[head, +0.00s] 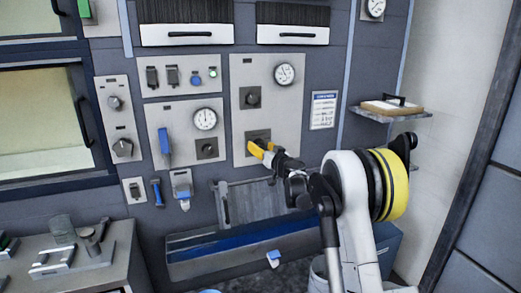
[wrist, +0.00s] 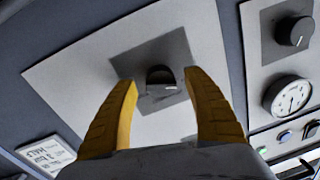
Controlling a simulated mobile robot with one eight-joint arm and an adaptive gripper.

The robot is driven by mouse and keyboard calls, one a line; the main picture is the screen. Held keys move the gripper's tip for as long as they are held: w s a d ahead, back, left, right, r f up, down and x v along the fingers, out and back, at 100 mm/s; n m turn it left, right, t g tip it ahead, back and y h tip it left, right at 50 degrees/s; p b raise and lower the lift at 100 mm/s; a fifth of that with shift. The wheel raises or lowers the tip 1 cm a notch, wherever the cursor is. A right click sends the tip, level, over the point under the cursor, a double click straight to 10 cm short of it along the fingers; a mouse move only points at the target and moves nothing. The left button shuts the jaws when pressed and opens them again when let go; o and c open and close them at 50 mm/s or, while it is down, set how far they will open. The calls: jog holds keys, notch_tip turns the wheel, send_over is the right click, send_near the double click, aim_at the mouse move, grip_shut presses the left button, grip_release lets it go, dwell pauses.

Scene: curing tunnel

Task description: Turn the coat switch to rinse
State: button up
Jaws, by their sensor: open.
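A dark rotary knob (wrist: 161,80) on a grey square plate shows in the wrist view, between the tips of my yellow fingers. In the head view its plate (head: 258,135) is low on a light panel, partly hidden by my gripper (head: 258,147). My gripper is open, with one finger on each side of the knob; I cannot tell whether they touch it. I see no legible coat or rinse label. A pale mark shows on the knob. A second similar knob (head: 252,97) sits higher on the same panel.
A gauge (head: 284,74) is at the panel's upper right. The neighbouring panel has another gauge (head: 205,118) and knob (head: 207,149). A shelf (head: 390,113) with a tan block juts out at right. A sloped grey chute (head: 255,201) lies below my gripper.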

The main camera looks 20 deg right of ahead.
jog(key=shift+w, duration=0.35)
jog(key=c, duration=1.2)
